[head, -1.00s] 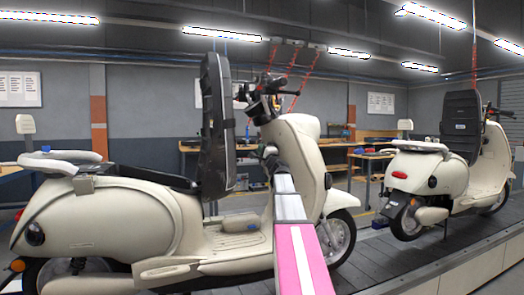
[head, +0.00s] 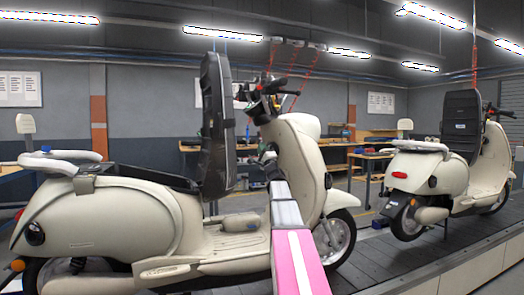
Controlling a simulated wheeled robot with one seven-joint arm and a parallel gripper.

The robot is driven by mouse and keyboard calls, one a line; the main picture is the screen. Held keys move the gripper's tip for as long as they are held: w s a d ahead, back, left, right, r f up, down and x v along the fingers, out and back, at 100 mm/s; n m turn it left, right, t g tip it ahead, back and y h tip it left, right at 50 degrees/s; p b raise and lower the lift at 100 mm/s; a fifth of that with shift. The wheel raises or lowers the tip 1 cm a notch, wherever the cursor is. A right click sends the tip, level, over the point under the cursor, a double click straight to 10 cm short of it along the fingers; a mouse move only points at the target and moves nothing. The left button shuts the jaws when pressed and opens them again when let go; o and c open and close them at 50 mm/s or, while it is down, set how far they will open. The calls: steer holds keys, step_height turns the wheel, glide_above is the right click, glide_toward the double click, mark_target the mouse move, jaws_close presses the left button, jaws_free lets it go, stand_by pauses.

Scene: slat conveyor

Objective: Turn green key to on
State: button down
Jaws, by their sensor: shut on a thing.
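My arm reaches up from the bottom of the head view to the inner side of the near cream scooter's front panel (head: 300,165). My gripper (head: 268,157) is small and dark at the far end of the arm, close against that panel below the handlebar. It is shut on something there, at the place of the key. The green key itself cannot be made out; the gripper and arm hide that spot. Whether the key stands at on or off cannot be told.
The near scooter's raised black seat (head: 217,125) stands upright just left of my gripper. The handlebar (head: 268,90) is above it. A second cream scooter (head: 440,180) stands further along the slat conveyor (head: 390,262). Workbenches line the back.

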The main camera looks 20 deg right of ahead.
steer(key=c, duration=1.1)
jaws_free()
steer(key=v, duration=1.1)
steer(key=shift+w, duration=0.1)
steer(key=shift+f, duration=0.1)
steer(key=shift+v, duration=2.9)
steer(key=shift+a, duration=0.1)
